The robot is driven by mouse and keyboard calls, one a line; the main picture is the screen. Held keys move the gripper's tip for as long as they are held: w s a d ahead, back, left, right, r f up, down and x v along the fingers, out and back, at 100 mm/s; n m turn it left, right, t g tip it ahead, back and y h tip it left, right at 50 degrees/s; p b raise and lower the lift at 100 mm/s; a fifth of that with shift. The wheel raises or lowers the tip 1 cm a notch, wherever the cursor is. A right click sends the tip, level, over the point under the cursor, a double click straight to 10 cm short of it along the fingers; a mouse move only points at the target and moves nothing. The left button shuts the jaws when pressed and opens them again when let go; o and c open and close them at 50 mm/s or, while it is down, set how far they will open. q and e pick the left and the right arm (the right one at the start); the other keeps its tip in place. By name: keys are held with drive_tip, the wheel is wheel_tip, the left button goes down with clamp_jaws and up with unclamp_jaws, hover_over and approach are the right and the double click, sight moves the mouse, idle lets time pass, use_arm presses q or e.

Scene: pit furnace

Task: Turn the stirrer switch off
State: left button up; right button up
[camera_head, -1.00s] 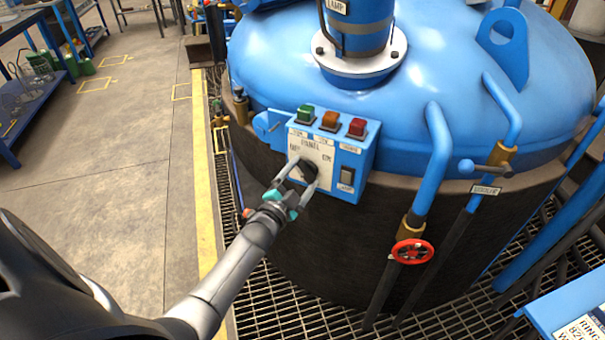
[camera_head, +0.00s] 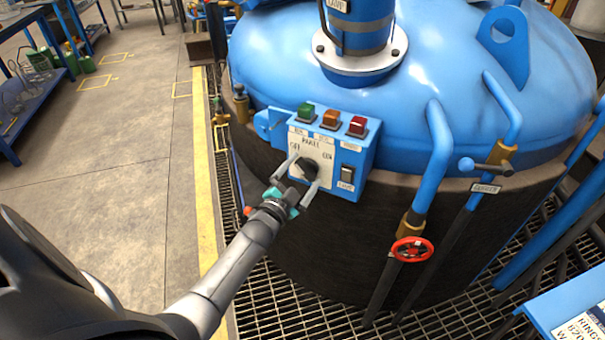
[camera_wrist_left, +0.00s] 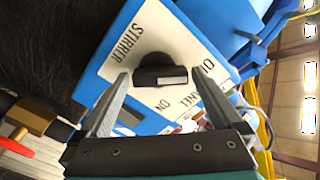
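The stirrer switch is a black rotary knob (camera_head: 306,169) on a white plate of the blue control panel (camera_head: 359,158), with OFF lettering at its upper left and ON at its right in the head view. My left gripper (camera_head: 302,176) is open in front of the knob, one finger at each side. In the left wrist view the knob (camera_wrist_left: 160,74) lies between the spread fingers, with visible gaps on both sides. Its bar runs across the picture there, and STIRRER is lettered beside it. I cannot tell which end of the bar is the pointer. My right gripper is not in view.
Green (camera_head: 306,112), orange (camera_head: 331,118) and red (camera_head: 357,126) buttons top the panel, with a black rocker switch (camera_head: 347,174) at its right. The blue furnace lid (camera_head: 400,90) rises behind. Pipes and a red handwheel (camera_head: 412,250) stand to the right. Open floor (camera_head: 110,180) lies left.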

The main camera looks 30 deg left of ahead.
use_arm(q)
drive_tip(key=shift+s, duration=0.1)
drive_tip(key=s+d+p, duration=0.1)
drive_tip(key=s+p, duration=0.1)
drive_tip(key=s, duration=1.3)
drive_tip(key=shift+d+p, duration=0.25)
drive_tip(key=shift+p, duration=0.05)
drive_tip(key=s+d+f+n+g+h, duration=0.15)
drive_tip(key=s+d+f+g, duration=0.3)
drive_tip(key=f, duration=0.75)
drive_tip(key=s+d+f+n+g, duration=0.2)
drive_tip(key=s+d+f+g, duration=0.3)
drive_tip(key=f, duration=0.7)
drive_tip(key=s+d+f+n+g, duration=0.1)
drive_tip(key=s+f+g, duration=0.2)
drive_tip(key=s+f, duration=0.3)
drive_tip(key=s+d+f+n+g, duration=0.1)
drive_tip(key=s+f+g, duration=0.3)
drive_tip(key=s, duration=1.3)
wheel_tip(320, 180, down, 2)
drive_tip(key=shift+d+b, duration=0.25)
drive_tip(key=shift+b, duration=0.2)
drive_tip(key=shift+s+g, duration=0.1)
drive_tip(key=shift+g, duration=0.15)
